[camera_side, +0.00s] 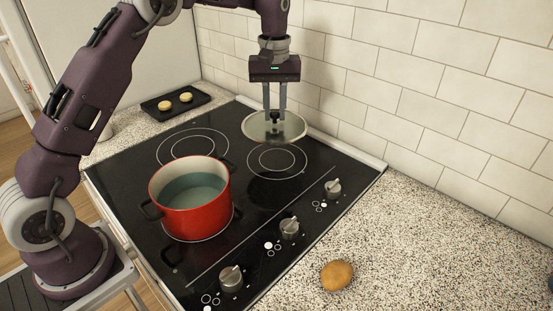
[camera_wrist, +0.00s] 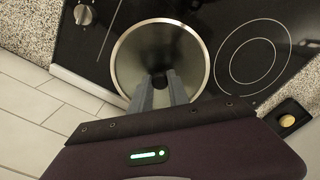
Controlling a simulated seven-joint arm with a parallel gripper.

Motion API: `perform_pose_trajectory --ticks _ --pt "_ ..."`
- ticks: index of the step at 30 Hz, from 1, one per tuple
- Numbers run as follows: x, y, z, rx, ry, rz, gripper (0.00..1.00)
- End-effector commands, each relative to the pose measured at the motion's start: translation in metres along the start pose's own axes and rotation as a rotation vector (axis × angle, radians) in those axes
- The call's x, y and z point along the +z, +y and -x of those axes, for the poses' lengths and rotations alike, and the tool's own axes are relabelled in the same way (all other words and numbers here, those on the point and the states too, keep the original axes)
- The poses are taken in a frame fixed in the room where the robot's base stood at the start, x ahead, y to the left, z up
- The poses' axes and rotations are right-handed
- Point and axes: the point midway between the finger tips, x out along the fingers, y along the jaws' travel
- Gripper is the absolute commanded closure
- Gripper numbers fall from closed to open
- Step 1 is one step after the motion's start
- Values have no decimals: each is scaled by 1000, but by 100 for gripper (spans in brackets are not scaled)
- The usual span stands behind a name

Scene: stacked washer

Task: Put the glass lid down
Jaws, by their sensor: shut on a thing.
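The glass lid (camera_side: 259,130) is a round clear disc with a metal rim and a dark knob. My gripper (camera_side: 275,115) is shut on its knob and holds it above the back right burner of the black cooktop (camera_side: 223,251). The lid looks roughly level and seems apart from the surface. In the wrist view the lid (camera_wrist: 133,55) fills the middle, with my gripper's fingers (camera_wrist: 160,84) on its knob. A red pot (camera_side: 193,211) with water in it stands uncovered on the front left burner.
A dark tray (camera_side: 176,102) with two pale round pieces lies on the counter at the back left. A potato (camera_side: 337,275) lies on the speckled counter (camera_side: 440,230) at the right, which is otherwise mostly clear. The tiled wall (camera_side: 400,85) is close behind the lid. Several knobs (camera_side: 289,228) line the cooktop's right side.

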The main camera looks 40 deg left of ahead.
Motion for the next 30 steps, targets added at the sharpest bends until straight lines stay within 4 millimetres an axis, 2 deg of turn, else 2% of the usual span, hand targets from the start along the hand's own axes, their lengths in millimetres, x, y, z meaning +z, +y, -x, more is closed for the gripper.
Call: perform_pose_trajectory --ticks 6,15,27,28,30 --pt "-4 6 -48 -3 -3 -2 100" --pt "-4 6 -101 -1 0 -2 100" --pt "-4 6 -109 0 1 -2 100" --pt "-4 6 -110 0 1 -2 77" --pt "-4 6 -110 0 1 -2 63"
